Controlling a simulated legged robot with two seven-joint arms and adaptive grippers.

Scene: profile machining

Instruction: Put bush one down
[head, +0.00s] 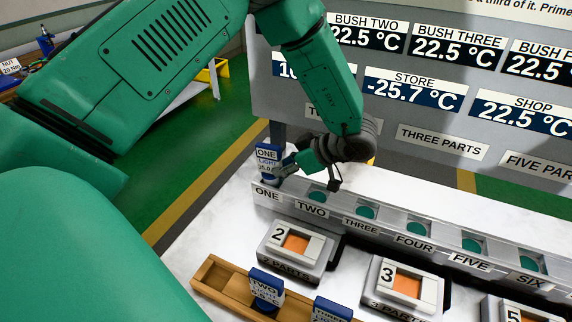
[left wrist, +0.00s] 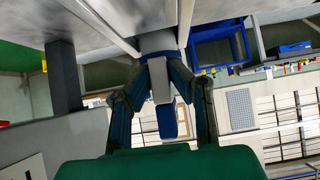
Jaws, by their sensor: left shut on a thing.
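Bush one (head: 268,158), with a blue tag reading ONE LIGHT, is upright at the left end of the grey rack (head: 400,235), over the place labelled ONE. My left gripper (head: 287,165) is shut on it from the right side. In the left wrist view my left gripper (left wrist: 163,68) has its fingers on both sides of the bush, whose grey body and blue collar (left wrist: 160,55) show between them. I cannot tell whether the bush's bottom rests in the place or is just above it. My right gripper is not in view.
Rack places TWO to SIX show green round spots. In front stand grey blocks numbered 2 (head: 296,245) and 3 (head: 405,287), and a wooden tray (head: 218,280) holding bush two (head: 266,288) and bush three (head: 331,310). A grey sign board (head: 415,120) stands behind the rack.

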